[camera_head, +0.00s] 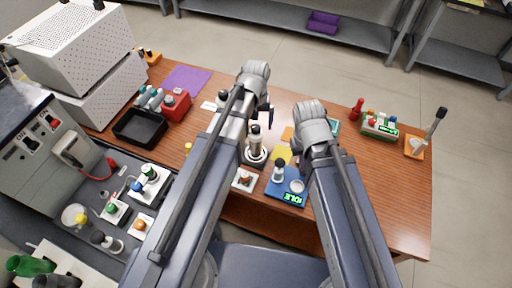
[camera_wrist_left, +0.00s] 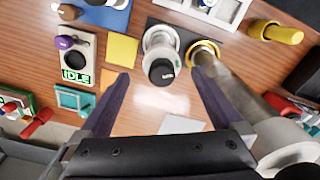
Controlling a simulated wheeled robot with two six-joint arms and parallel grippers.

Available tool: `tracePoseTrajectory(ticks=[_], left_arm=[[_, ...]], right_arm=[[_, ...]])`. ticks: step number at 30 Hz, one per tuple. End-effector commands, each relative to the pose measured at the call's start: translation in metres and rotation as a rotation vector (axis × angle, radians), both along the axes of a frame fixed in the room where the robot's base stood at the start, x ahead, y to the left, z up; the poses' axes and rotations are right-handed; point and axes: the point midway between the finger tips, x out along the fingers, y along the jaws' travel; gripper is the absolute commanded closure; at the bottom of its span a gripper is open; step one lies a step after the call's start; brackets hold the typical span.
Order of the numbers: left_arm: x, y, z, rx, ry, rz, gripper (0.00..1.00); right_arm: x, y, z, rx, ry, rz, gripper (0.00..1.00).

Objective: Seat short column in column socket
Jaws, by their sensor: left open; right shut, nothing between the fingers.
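A short column with a black cap (camera_wrist_left: 162,71) stands upright in a pale ring-shaped socket (camera_wrist_left: 160,38) in the left wrist view. The column also shows in the head view (camera_head: 255,136), its base in the ring (camera_head: 256,157); I cannot tell how deep it sits. My left gripper (camera_wrist_left: 157,82) is open, and the column's cap appears between its fingertips without visible contact. In the head view the left gripper (camera_head: 268,112) is just beyond the column. My right gripper (camera_head: 312,130) is to the right, shut and empty, its fingers mostly hidden by its arm.
A brass ring (camera_wrist_left: 207,47) with a thick metal cylinder (camera_wrist_left: 250,100) is close beside the socket. A blue tray (camera_head: 287,198) and a yellow sheet (camera_wrist_left: 122,50) lie nearby. A black tray (camera_head: 140,127) and a red box (camera_head: 177,106) stand at left.

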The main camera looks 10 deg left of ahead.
Motion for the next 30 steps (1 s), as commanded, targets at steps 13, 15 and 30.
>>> tracePoseTrajectory(ticks=[13,15,30], left_arm=[[0.000,0.001,-0.025,0.000,0.000,-0.001,0.00],[0.000,0.002,-0.035,0.000,0.000,-0.001,0.00],[0.000,0.002,-0.054,0.000,0.000,-0.001,0.02]], right_arm=[[0.000,0.000,-0.025,0.000,0.000,0.000,1.00],[0.000,0.000,-0.035,0.000,0.000,0.000,1.00],[0.000,0.000,-0.054,0.000,0.000,0.000,1.00]])
